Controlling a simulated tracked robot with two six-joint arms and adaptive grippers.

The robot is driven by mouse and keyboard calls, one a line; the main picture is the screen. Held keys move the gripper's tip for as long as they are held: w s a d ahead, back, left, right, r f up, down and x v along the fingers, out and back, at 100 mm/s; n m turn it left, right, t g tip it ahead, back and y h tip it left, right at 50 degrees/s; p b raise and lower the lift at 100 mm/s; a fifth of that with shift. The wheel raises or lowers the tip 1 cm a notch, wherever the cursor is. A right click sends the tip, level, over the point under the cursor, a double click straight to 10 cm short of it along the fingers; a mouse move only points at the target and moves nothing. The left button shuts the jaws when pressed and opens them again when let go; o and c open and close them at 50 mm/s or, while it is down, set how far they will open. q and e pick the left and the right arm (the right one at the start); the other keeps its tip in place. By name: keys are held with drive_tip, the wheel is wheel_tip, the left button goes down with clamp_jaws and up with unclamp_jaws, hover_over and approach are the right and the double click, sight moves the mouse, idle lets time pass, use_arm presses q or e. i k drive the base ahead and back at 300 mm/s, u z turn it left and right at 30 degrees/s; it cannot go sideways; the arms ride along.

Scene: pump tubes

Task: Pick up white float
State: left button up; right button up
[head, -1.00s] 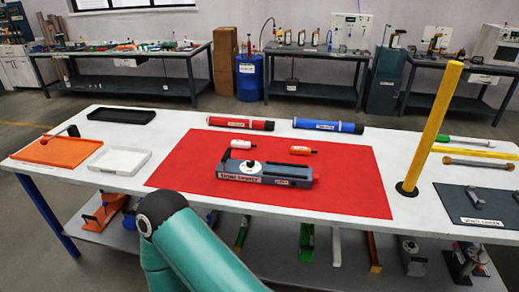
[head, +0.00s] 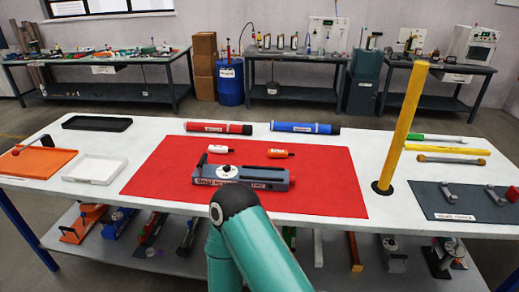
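A teal link of my own arm rises from the bottom edge in front of the table. Neither of my grippers shows in the head view.
A red tube (head: 218,128) and a blue tube (head: 304,128) lie behind the mat. A tall yellow post (head: 402,125) stands right of the mat. A white tray (head: 95,168), orange tray (head: 38,162) and black tray (head: 96,123) sit left. A dark mat (head: 465,202) lies right.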

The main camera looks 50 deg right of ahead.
sight(212, 148)
drive_tip(key=z, duration=0.65)
drive_tip(key=i, duration=1)
